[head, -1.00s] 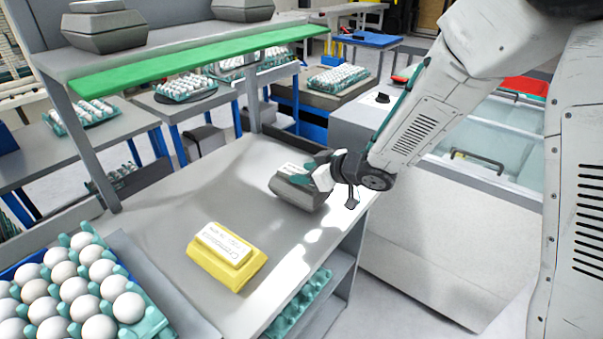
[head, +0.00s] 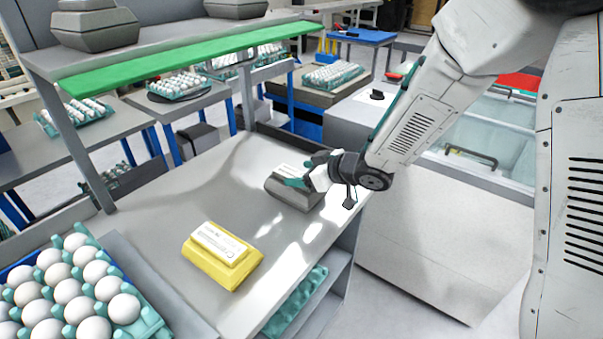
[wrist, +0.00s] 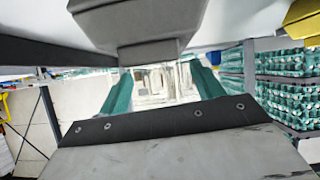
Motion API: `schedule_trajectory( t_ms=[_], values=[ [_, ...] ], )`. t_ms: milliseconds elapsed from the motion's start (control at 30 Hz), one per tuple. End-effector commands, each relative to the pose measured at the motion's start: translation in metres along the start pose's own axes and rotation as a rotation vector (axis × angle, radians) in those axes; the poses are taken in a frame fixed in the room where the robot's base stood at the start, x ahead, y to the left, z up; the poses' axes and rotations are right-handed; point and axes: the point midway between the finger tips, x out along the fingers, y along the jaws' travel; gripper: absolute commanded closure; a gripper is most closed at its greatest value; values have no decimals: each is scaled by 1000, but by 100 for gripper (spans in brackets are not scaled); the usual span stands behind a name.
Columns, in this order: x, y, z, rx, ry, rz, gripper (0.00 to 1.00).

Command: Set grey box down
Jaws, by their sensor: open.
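The grey box (head: 290,193), with a white label on top, rests on the grey table near its right edge. In the wrist view the grey box (wrist: 135,22) fills the top middle. My gripper (head: 306,171) is at the right side of the box, its teal fingers open. In the wrist view the two fingers of my gripper (wrist: 163,82) are spread apart, their tips close to the box's narrower part. I cannot tell if a finger still touches the box.
A yellow box (head: 222,256) with a white label sits on the table to the front left. A tray of white eggs (head: 150,318) is at the lower left. A shelf with a green edge (head: 185,65) holds grey boxes above. The table between the boxes is clear.

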Motion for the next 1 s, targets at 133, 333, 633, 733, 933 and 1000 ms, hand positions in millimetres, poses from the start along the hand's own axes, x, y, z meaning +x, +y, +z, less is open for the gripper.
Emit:
schedule_trajectory(
  t_ms=[133,333,633,733,933,1000],
  values=[
    [-30,2,-1,-1,3,5,34],
    [-74,2,-1,-1,3,6,34],
    [-110,1,0,-1,2,2,34],
    [-112,0,0,0,1,1,34],
    [-118,8,-3,-5,-13,45,34],
    [-130,23,-6,-5,-43,131,34]
  ],
)
